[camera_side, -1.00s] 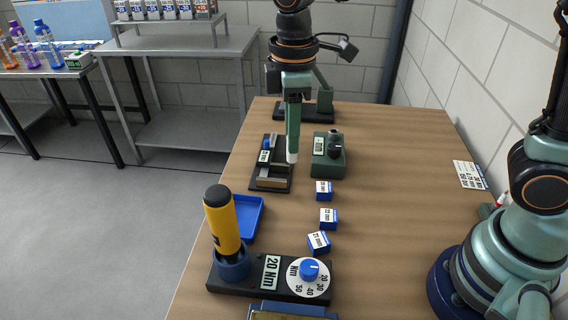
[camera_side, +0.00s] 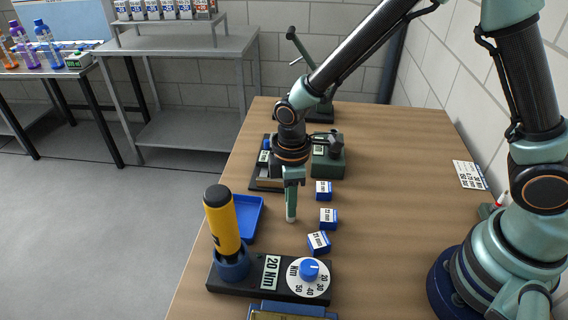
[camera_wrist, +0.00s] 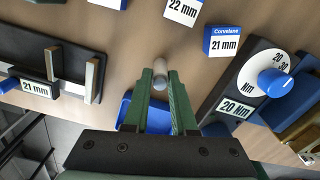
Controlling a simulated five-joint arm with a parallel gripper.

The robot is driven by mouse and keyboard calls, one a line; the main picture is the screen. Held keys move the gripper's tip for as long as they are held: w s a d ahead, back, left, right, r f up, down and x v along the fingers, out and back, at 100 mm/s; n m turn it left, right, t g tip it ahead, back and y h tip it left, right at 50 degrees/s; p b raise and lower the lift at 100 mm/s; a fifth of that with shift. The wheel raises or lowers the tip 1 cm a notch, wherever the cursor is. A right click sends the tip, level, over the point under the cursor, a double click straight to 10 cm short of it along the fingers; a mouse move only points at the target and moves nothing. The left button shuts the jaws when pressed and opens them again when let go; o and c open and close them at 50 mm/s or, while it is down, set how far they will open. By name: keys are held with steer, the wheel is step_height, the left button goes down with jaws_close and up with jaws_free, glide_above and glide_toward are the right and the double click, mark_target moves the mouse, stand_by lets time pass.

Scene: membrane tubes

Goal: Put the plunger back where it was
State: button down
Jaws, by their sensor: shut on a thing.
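My gripper (camera_wrist: 174,108) is shut on a small pale cylinder with a grey end (camera_wrist: 160,72), which I take to be the plunger. In the side view, my gripper (camera_side: 291,202) points down, and the cylinder's white end (camera_side: 291,219) shows at its tip. It is to the right of the blue tray (camera_side: 259,222) and left of the small boxes. Whether the cylinder touches the table cannot be told. The dark fixture with metal bars (camera_wrist: 92,78) and a 21 mm label (camera_wrist: 36,90) is left in the wrist view; my arm partly covers it in the side view.
Blue-and-white boxes (camera_side: 328,217) stand to the right. A yellow-handled tool (camera_side: 222,222) stands upright in a blue holder beside the 20 Nm dial unit (camera_side: 309,277). A green device (camera_side: 331,166) is behind. Bare table lies farther right.

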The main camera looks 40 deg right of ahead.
steer(key=shift+f, duration=0.35)
steer(key=c, duration=0.7)
jaws_free()
step_height(320, 180, up, 12)
steer(key=s+d+r+m+t, duration=0.2)
steer(key=d+r+m, duration=0.1)
steer(key=d+m, duration=0.1)
steer(key=s+d+r+m+t, duration=0.1)
steer(key=s+d+r+m, duration=0.1)
steer(key=d, duration=0.4)
steer(key=s+d+r+m+t, duration=0.2)
steer(key=s+d+r+m, duration=0.1)
steer(key=d+r+m, duration=0.2)
steer(key=shift+d+m+t, duration=0.1)
steer(key=shift+m+t, duration=0.2)
steer(key=shift+m, duration=0.2)
